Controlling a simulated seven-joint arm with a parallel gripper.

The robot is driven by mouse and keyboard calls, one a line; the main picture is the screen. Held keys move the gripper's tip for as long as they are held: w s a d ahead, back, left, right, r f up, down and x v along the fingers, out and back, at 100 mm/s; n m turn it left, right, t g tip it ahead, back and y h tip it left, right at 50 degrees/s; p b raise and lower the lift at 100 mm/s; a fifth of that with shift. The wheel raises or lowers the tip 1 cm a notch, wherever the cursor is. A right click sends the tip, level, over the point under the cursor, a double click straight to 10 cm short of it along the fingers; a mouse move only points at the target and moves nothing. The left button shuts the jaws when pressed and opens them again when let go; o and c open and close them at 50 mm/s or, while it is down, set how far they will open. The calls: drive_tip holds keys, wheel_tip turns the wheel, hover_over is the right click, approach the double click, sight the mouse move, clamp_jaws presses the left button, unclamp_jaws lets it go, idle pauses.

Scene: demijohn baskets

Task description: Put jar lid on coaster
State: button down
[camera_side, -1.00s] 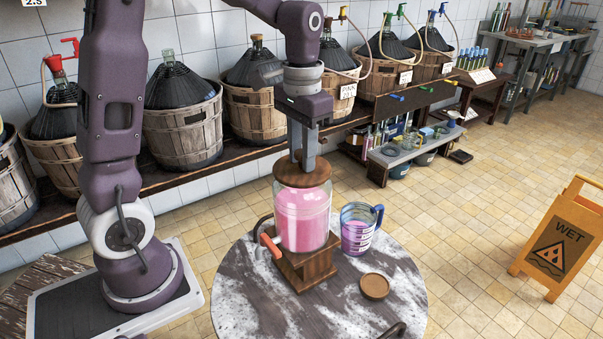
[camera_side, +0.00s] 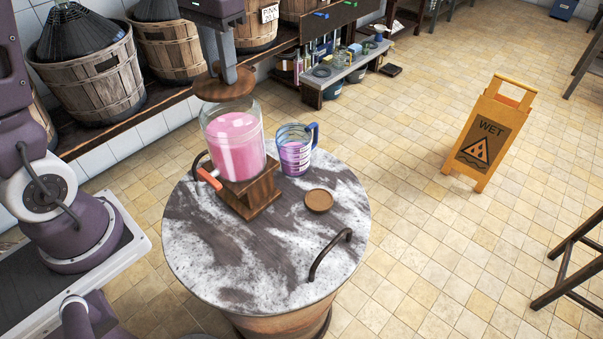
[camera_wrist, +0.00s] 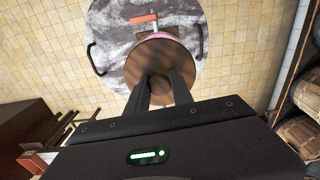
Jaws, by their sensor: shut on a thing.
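The wooden jar lid (camera_side: 222,87) is held in my gripper (camera_side: 228,72) just above the mouth of the glass jar (camera_side: 235,142); in the side view it looks lifted off the rim and apart from it. In the wrist view the round lid (camera_wrist: 160,62) fills the space between the two fingers of my gripper (camera_wrist: 160,82) and hides most of the jar. The jar holds pink liquid and stands on a wooden stand (camera_side: 250,197). The small round brown coaster (camera_side: 319,200) lies bare on the round table, right of the stand.
The marbled round table (camera_side: 240,255) has a dark handle (camera_side: 330,254) at its right edge. The table's front is clear.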

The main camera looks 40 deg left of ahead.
drive_tip(key=shift+r, duration=0.1)
idle(0.4)
drive_tip(key=r, duration=0.5)
drive_tip(key=shift+w+d, duration=0.25)
drive_tip(key=shift+w, duration=0.05)
drive_tip(key=w+d+m, duration=0.5)
drive_tip(key=w+d, duration=0.6)
drive_tip(key=d, duration=0.4)
wheel_tip(320, 180, down, 29)
drive_tip(key=shift+s+a, duration=0.25)
drive_tip(key=shift+s, duration=0.05)
drive_tip(key=shift+f, duration=2.9)
drive_tip(key=shift+f, duration=0.6)
